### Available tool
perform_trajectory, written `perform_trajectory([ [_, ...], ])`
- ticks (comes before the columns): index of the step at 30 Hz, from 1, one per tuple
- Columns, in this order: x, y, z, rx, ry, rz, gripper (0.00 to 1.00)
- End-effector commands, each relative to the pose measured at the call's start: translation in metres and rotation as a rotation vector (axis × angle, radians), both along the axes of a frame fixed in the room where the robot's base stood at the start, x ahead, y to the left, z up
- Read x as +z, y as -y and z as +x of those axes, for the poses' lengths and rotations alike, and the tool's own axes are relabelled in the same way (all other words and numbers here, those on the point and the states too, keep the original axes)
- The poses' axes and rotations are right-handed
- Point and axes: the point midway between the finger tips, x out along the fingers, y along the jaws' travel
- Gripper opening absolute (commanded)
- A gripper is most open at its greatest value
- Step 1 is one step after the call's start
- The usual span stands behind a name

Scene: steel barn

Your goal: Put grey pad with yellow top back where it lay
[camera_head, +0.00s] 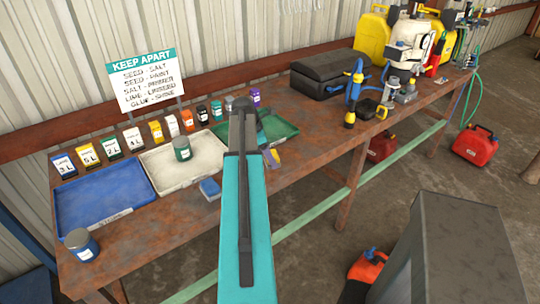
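A small block with yellow and greyish-purple faces (272,157) shows just right of my teal arm, near the front edge of the bench; it looks like the grey pad with the yellow top. My arm hides part of its surroundings, and I cannot tell whether it rests on the bench or is held. My gripper is hidden behind the dark end of my arm, above the green tray (284,131). Its fingers cannot be made out.
A blue pad (210,188) lies by the white tray (193,174), which holds a green-labelled tin (182,148). A blue tray (78,208) and a blue-labelled tin (81,244) are at left. Small containers line the back below a sign (145,79). A black case (330,72) stands right.

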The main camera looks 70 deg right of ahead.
Motion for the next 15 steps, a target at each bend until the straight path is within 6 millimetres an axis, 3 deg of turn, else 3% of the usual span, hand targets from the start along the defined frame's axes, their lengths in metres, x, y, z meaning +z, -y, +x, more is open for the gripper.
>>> perform_trajectory([
  [6,-0.0027,-0.0001,0.0003,0.000,0.000,0.000,0.41],
  [7,-0.0027,0.0000,0.0003,0.000,0.000,0.000,0.65],
  [9,-0.0027,-0.0001,0.0005,0.000,0.000,0.000,0.77],
  [15,-0.0026,-0.0001,0.0006,0.001,0.000,0.000,0.81],
])
